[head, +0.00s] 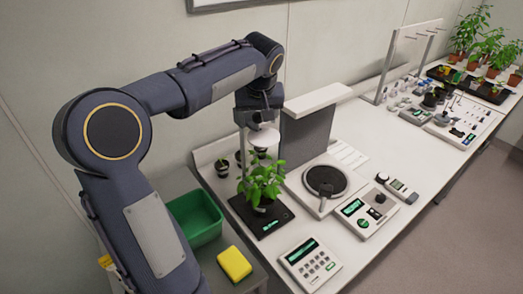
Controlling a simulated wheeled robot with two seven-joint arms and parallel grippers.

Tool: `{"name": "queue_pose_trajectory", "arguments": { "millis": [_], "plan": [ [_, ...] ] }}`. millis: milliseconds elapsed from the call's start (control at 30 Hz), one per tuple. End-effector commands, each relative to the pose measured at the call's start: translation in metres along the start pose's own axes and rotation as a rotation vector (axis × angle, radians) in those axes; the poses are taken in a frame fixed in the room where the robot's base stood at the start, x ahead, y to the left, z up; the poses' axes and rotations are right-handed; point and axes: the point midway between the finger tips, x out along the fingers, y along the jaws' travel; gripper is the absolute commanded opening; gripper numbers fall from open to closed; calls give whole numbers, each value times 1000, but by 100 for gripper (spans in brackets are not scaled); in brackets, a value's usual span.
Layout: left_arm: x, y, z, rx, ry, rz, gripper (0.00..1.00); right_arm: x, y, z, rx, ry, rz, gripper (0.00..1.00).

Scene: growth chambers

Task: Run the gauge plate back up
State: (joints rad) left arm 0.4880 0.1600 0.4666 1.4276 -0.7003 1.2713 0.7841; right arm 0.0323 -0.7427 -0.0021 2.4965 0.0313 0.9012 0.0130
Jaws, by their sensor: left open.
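The gauge plate (264,138) is a white disc just above a leafy green potted plant (262,180). The plant stands on a black base (270,228) with a small green display. My left arm reaches over from the left, and its gripper (251,117) points down at the gauge, close to the plate. The left gripper is open; its fingertips are small and partly lost against the gauge, so I cannot tell whether they touch it. My right gripper is not in view.
A green bin (196,217) and a yellow sponge (235,263) lie at the left. A keypad device (310,264), a round-topped instrument (326,181) and a grey upright panel (306,140) stand nearby. Small dark pots (222,167) sit behind the plant. More plants (488,45) stand at far right.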

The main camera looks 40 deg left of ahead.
Motion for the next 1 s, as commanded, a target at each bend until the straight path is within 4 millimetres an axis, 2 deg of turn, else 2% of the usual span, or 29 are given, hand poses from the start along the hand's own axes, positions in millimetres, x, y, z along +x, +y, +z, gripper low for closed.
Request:
{"name": "queue_pose_trajectory", "arguments": {
  "millis": [300,1000],
  "plan": [
    [-21,0,-1,0,2,1,64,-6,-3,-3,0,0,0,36],
    [-62,0,0,0,2,2,64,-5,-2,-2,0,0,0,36]
  ]
}}
